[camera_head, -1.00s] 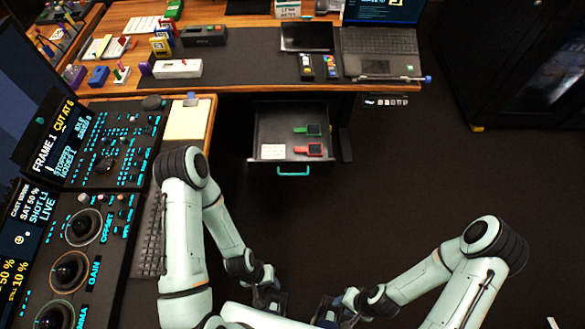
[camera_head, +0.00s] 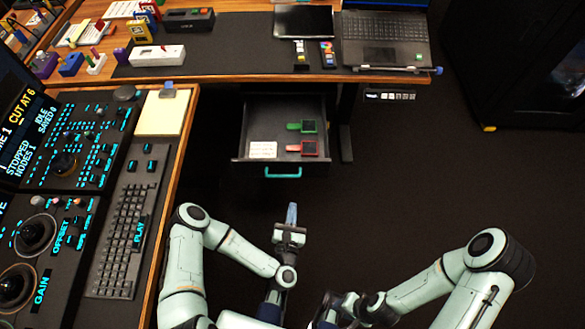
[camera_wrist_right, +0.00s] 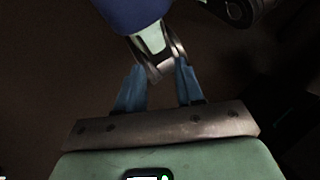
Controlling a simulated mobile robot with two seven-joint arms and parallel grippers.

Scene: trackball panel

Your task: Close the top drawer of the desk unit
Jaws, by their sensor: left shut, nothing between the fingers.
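The top drawer (camera_head: 270,120) of the desk unit is pulled out under the desk, seen in the head view. Its dark front has a teal handle (camera_head: 283,172). Inside lie a green-tabbed item (camera_head: 301,127), a red-tabbed item (camera_head: 302,148) and a white card (camera_head: 263,149). My left gripper (camera_head: 291,212) is shut and empty, pointing at the drawer front from below in the picture, apart from the handle. My right gripper (camera_wrist_right: 158,88) is open, its blue fingers apart in the right wrist view, with a part of my own body beyond them.
The desk (camera_head: 235,75) above the drawer holds a laptop (camera_head: 385,40), a tablet and small devices. A side console with a keyboard (camera_head: 125,225) and control panel (camera_head: 75,145) stands at left. The floor right of the drawer is clear. A black cabinet (camera_head: 520,70) stands at upper right.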

